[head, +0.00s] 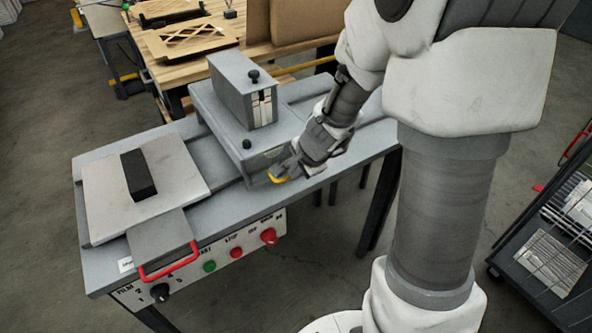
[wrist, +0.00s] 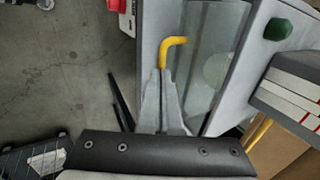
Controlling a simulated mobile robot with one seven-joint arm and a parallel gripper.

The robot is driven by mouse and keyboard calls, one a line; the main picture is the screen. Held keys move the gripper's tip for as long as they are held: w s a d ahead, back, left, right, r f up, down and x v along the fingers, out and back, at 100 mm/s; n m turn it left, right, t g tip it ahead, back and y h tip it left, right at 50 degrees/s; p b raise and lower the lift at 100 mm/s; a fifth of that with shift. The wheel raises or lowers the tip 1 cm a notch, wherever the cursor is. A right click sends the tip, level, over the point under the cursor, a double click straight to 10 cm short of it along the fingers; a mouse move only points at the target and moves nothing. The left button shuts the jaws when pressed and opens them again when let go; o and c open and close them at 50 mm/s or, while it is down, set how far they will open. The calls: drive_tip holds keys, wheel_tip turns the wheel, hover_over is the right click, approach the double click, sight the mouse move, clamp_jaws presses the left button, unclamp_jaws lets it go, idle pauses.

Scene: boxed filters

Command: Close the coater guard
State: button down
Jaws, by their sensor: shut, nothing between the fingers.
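The coater is a grey machine (head: 228,112) on a long grey bench, with an upright box on top. Its guard appears to be the clear-windowed panel on the near right side; the window (wrist: 216,62) shows in the wrist view. A bent yellow handle (wrist: 172,46) sits beside the window, and also shows in the head view (head: 277,179). My gripper (head: 290,170) is at this handle, its fingers shut with nothing between them. In the wrist view the fingertips (wrist: 167,76) are right at the handle's lower end; I cannot tell whether they touch. How far open the guard is cannot be told.
A flat plate (head: 100,190) with a black block (head: 138,174) and a red handle (head: 170,262) is at the bench's left. Buttons and knobs line the front panel (head: 222,262). A wooden table (head: 175,60) stands behind, a dark cart (head: 550,240) at right.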

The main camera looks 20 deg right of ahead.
drive_tip(key=shift+w+a+f+b, duration=0.15)
drive_tip(key=shift+f+b, duration=0.5)
drive_tip(key=shift+b, duration=0.1)
drive_tip(key=shift+f, duration=0.1)
